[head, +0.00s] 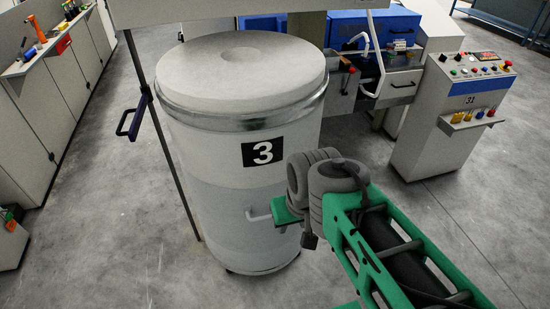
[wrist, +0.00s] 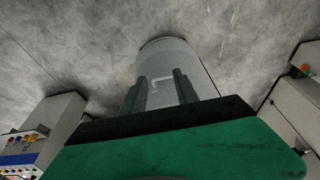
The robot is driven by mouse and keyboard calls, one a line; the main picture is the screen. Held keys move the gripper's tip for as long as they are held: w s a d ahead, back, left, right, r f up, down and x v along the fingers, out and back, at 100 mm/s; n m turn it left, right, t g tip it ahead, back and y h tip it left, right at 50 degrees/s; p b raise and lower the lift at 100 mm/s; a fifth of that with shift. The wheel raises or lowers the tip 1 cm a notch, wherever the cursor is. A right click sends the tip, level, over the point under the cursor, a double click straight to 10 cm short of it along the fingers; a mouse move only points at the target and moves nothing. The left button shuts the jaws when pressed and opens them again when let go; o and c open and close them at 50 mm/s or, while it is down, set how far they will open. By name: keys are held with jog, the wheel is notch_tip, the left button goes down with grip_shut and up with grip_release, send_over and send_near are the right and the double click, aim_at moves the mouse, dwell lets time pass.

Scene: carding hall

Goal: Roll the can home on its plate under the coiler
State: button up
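The can (head: 240,150) is a tall pale cylinder with a metal band, a domed white top and a black "3" label. It stands upright on the floor, with a dark caster at its base. A small pale handle (head: 258,216) juts from its lower side and shows in the wrist view (wrist: 160,80). My gripper (head: 284,216) is beside the can at handle height. In the wrist view its two dark fingers (wrist: 158,94) are apart, with the handle seen between them; contact is unclear. A pale overhead housing (head: 225,8), perhaps the coiler, crosses above the can. I cannot make out a plate.
A control console (head: 450,125) marked 31 stands at the right. Blue machinery (head: 345,32) is behind the can. A dark post with a blue handle (head: 133,120) stands close at the can's left. Grey cabinets (head: 50,110) line the left; floor between is clear.

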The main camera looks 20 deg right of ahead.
jog(key=w+f+t, duration=0.1)
jog(key=w+f, duration=0.1)
jog(key=w+f+t, duration=0.1)
jog(key=w+f, duration=0.1)
jog(key=w+f+t, duration=0.1)
jog(key=w+f, duration=0.1)
jog(key=f, duration=0.1)
jog(key=shift+w+a, duration=0.15)
jog(key=shift+a, duration=0.15)
jog(key=c, duration=0.6)
jog(key=w+f+t, duration=0.1)
jog(key=f, duration=0.1)
jog(key=w+f+t, duration=0.1)
jog(key=t, duration=0.1)
jog(key=w+f+t, duration=0.1)
jog(key=f, duration=0.1)
jog(key=shift+d+f+t+b, duration=0.25)
jog(key=shift+f+t+b, duration=0.05)
jog(key=shift+t+b, duration=0.1)
grip_shut()
jog(key=w+t+b, duration=0.2)
jog(key=w+b, duration=0.1)
jog(key=w, duration=0.4)
jog(key=shift+w+t, duration=0.25)
jog(key=shift+t, duration=0.15)
jog(key=shift+f, duration=0.15)
